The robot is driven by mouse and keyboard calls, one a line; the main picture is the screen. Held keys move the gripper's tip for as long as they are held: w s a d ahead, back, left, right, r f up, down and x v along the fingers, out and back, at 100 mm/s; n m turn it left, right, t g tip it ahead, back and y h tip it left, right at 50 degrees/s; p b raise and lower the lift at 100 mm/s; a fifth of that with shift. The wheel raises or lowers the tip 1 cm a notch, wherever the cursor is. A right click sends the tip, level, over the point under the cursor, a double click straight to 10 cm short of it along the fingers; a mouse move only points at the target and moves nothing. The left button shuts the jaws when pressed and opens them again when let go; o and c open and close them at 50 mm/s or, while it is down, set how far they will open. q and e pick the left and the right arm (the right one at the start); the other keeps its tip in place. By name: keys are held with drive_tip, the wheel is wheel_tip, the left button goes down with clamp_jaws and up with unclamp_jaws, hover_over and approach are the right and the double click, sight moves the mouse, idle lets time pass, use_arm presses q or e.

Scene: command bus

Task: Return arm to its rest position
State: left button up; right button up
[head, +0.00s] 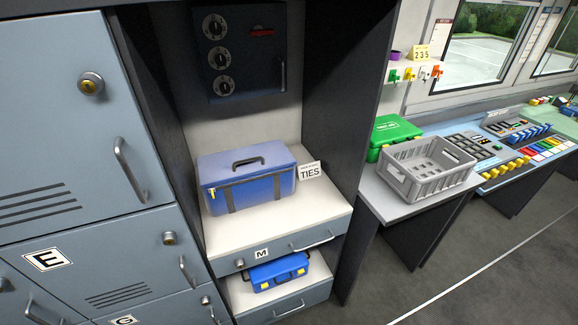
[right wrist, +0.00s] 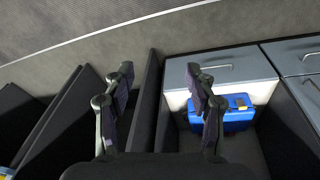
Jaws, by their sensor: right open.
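My right gripper (right wrist: 160,90) shows in the right wrist view. Its two fingers are spread apart with nothing between them. Behind the fingers are a dark upright panel and part of the shelf unit. The picture looks turned, with the floor at the top. A blue case with yellow latches (right wrist: 236,112) shows beside and partly behind the right-hand finger. Neither of my arms or grippers shows in the head view. My left gripper is in neither view.
A blue bag (head: 247,178) sits on the niche counter beside a TIES card (head: 309,171). The blue case (head: 279,271) lies on the shelf below. Lockers (head: 70,130) stand left. A grey crate (head: 428,168) and green case (head: 393,136) sit right. Floor (head: 440,270) is clear.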

drive_tip(key=s+d+f+g+b, duration=0.1)
drive_tip(key=s+f, duration=1.5)
drive_tip(key=s, duration=0.2)
drive_tip(key=shift+f, duration=0.3)
